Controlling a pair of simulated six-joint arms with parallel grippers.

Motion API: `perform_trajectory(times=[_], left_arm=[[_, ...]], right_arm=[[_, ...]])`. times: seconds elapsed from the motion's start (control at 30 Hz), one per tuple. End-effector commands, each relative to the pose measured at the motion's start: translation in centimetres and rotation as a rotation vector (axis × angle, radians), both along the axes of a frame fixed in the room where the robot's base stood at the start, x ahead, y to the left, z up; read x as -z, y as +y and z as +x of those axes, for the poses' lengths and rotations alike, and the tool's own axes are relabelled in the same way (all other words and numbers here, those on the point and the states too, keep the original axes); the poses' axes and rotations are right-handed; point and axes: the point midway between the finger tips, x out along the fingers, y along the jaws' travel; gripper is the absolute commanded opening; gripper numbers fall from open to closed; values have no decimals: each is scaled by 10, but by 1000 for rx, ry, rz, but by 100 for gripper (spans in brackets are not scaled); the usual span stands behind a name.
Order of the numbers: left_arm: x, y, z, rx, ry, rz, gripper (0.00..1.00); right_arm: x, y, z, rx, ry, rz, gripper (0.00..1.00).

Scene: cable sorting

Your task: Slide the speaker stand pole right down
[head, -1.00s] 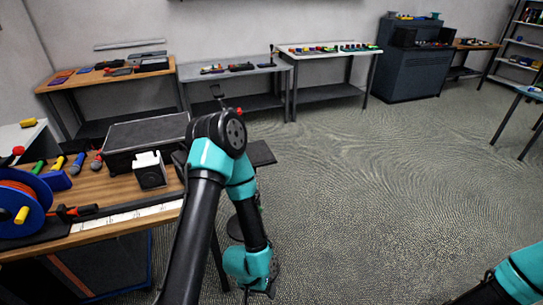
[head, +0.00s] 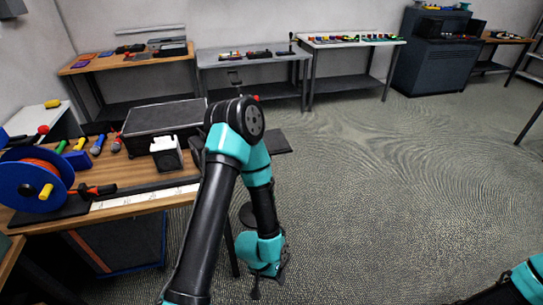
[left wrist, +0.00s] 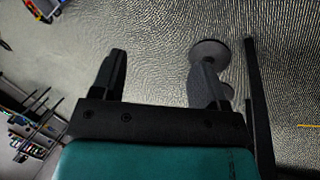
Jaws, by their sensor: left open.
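The speaker stand pole cannot be clearly made out; my left arm covers much of the area beside the bench. A dark round piece (head: 247,215), possibly part of the stand, shows partly behind my left forearm. In the left wrist view a grey disc (left wrist: 208,53) lies beyond the right finger, which partly covers it. My left gripper (head: 268,284) hangs low over the floor, right of the bench. In the left wrist view its fingers (left wrist: 159,72) are apart, with only floor between them.
The wooden bench (head: 133,206) at left holds a cable reel (head: 35,185), a black case (head: 165,125), a white-topped box (head: 166,153) and several connectors. A dark bar (left wrist: 258,110) stands close right of the gripper. Open carpet (head: 400,190) fills the right side.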

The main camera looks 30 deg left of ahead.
Motion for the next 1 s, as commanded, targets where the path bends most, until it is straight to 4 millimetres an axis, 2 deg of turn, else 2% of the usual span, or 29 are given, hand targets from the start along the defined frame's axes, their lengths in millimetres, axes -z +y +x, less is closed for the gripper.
perform_trajectory(times=[0.2, 0.3, 0.37, 0.47, 0.57, 0.77, 0.9, 1.0], left_arm=[[0, 0, 0, 0, 0, 0, 68], [0, 0, 2, -3, -5, 2, 60], [1, 1, 7, -10, -21, 6, 60], [2, 4, 27, -43, -88, 29, 60], [1, 11, 62, -100, -206, 72, 60], [-18, 39, 154, -262, -535, 232, 60], [-45, 65, 207, -382, -758, 379, 60], [-70, 84, 237, -472, -903, 499, 60]], right_arm=[[0, 0, 0, 0, 0, 0, 43], [0, 0, 0, 0, 0, 0, 43], [0, 0, 0, 0, 0, 0, 43], [0, 0, 0, 0, 0, 0, 43], [0, 0, 0, 0, 0, 0, 43], [0, 0, 0, 0, 0, 0, 43], [0, 0, 0, 0, 0, 0, 43], [0, 0, 0, 0, 0, 0, 43]])
